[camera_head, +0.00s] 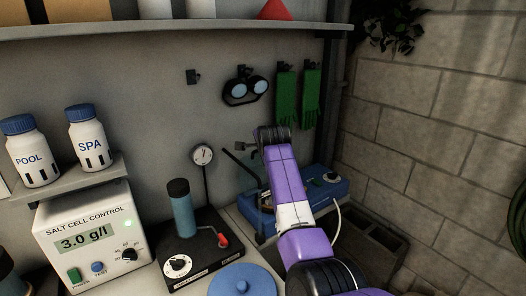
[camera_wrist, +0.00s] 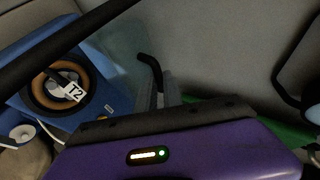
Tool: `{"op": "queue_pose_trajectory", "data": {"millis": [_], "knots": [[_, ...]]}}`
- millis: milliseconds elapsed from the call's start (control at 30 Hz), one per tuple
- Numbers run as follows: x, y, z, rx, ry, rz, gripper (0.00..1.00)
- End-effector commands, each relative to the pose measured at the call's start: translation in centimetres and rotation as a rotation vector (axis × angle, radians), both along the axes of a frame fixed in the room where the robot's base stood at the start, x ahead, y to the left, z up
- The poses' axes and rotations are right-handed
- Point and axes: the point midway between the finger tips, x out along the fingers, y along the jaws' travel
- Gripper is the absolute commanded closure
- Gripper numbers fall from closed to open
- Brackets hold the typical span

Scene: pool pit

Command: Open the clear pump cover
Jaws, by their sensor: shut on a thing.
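The blue pump (camera_head: 325,190) stands on the bench against the back wall, partly hidden behind my purple arm. In the wrist view the pump (camera_wrist: 95,75) shows an orange-brown ring with a white T2 tag. The clear pump cover (camera_wrist: 125,48) appears as a faint see-through panel, tilted up beside the pump body, with a thick black bar across the view. My gripper (camera_head: 243,147) is above and behind the pump, near the wall. In the wrist view my gripper (camera_wrist: 165,90) has its grey fingers shut on a black bent handle (camera_wrist: 150,66), apparently the cover's; the exact contact is partly hidden.
A black pump stand with a blue cylinder (camera_head: 183,210), a gauge (camera_head: 203,155) and a salt control box (camera_head: 92,235) are left of my arm. Goggles (camera_head: 246,88) and green gloves (camera_head: 285,98) hang behind. A block wall (camera_head: 440,110) bounds the right.

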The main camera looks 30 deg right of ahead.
Motion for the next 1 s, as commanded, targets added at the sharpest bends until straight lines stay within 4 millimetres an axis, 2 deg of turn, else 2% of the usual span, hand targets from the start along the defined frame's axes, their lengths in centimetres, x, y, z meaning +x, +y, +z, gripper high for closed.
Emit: {"op": "queue_pose_trajectory", "data": {"millis": [33,233,267,367,767,1000], "knots": [[0.2,-0.1,0.9,-0.004,-0.016,-0.002,1.00],[0.2,-0.1,1.0,-0.004,-0.018,-0.002,1.00],[0.2,-0.1,1.1,-0.004,-0.018,-0.002,0.87],[0.2,-0.1,0.9,-0.004,-0.017,-0.002,0.68],[-0.1,0.0,0.5,-0.002,-0.008,-0.001,0.68],[-1.9,1.0,1.7,-0.002,-0.010,-0.001,0.68]]}}
